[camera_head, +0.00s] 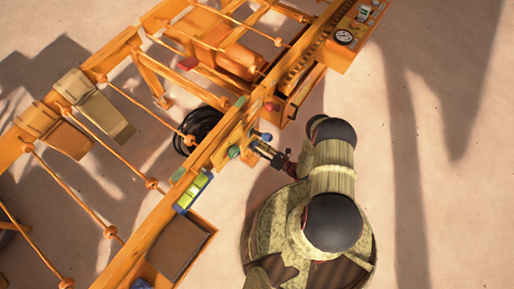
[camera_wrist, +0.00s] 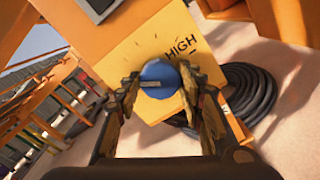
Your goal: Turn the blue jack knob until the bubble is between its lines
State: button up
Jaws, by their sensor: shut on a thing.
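The blue jack knob (camera_wrist: 158,72) is round, with a small grey bar mark on its face. It sits on a yellow-orange panel (camera_wrist: 125,50) marked "HIGH", in the middle of the wrist view. My gripper (camera_wrist: 158,84) is shut on the knob, one finger on its left side and one on its right. In the head view my gripper (camera_head: 257,146) reaches the frame's near rail from the right. A blue-framed, yellow-green level (camera_head: 193,192) lies on that rail, down and left of my gripper. Its bubble and lines are too small to make out.
The long orange frame (camera_head: 130,258) crosses the head view diagonally, with several rods and beads. A coiled black hose (camera_wrist: 258,97) lies beside the panel. A gauge (camera_head: 344,37) sits at the upper right end. Sandy ground on the right is clear.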

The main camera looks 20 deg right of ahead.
jog(key=shift+n, duration=0.4)
jog(key=o, duration=1.2)
jog(key=v, duration=1.2)
jog(key=shift+f, duration=0.1)
